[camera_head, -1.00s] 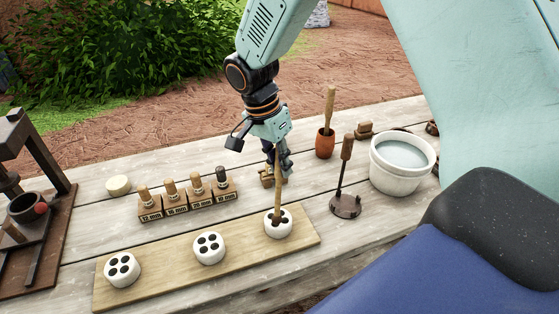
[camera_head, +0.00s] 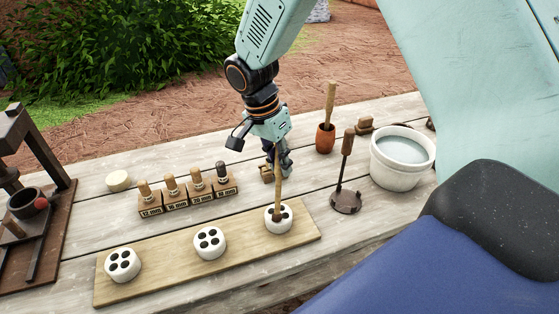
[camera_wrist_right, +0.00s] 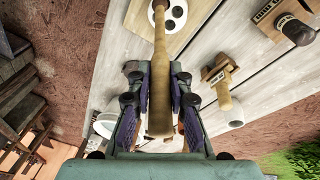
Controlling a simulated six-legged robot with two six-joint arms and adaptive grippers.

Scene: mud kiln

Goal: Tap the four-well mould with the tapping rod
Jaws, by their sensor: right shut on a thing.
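Three white four-well moulds sit in a row on a pale wooden board (camera_head: 165,270): a left one (camera_head: 122,266), a middle one (camera_head: 209,243) and a right one (camera_head: 287,224). My right gripper (camera_head: 280,160) is shut on the wooden tapping rod (camera_head: 279,188), above the board's right end. The rod points down, and its lower end overlaps the top of the right mould; I cannot tell if it touches. In the right wrist view the rod (camera_wrist_right: 159,85) runs between the fingers towards a mould (camera_wrist_right: 177,14). My left gripper is out of view.
Labelled wooden blocks with handled plugs (camera_head: 188,197) stand behind the board. To the right are a dark stand with a handle (camera_head: 345,202), a white bucket of water (camera_head: 400,160) and a brown cup (camera_head: 325,140). A dark metal press (camera_head: 40,200) stands left.

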